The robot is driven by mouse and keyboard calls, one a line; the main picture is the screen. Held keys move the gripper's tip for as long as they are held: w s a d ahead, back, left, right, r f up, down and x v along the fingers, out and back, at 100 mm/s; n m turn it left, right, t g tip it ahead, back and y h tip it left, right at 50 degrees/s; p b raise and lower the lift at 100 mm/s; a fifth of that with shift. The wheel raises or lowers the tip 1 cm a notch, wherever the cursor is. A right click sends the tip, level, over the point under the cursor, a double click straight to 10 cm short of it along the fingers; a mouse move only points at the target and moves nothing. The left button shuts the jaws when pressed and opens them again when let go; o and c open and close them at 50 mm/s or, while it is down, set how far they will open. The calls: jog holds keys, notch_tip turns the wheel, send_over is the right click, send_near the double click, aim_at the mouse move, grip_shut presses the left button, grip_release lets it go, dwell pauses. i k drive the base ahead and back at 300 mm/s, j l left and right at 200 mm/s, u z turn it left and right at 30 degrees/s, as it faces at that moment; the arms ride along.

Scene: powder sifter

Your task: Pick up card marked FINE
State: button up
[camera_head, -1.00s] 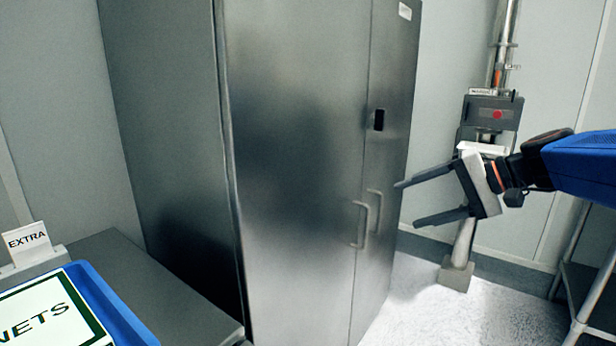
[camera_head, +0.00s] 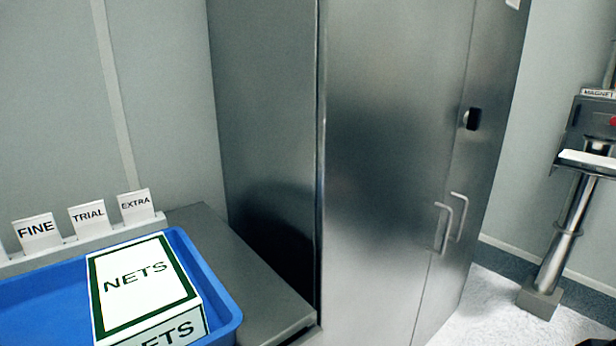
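The card marked FINE (camera_head: 37,232) is a small white card with black letters. It stands upright at the left end of a row of cards, in a pale holder strip (camera_head: 88,243) behind a blue tray. The TRIAL card (camera_head: 88,216) and the EXTRA card (camera_head: 136,205) stand to its right in the same strip. My gripper is not in view now; only a dark bit of something shows at the bottom right corner, and I cannot tell what it is.
A blue tray (camera_head: 232,308) holds a white and green box marked NETS (camera_head: 140,280), in front of the cards. It sits on a grey metal bench (camera_head: 258,290). A tall steel cabinet (camera_head: 390,150) stands right of the bench. A machine labelled MAGNET (camera_head: 590,125) stands at the far right.

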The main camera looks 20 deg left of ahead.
aim_at(36, 234)
jog(key=k, duration=0.55)
jog(key=u, duration=1.8)
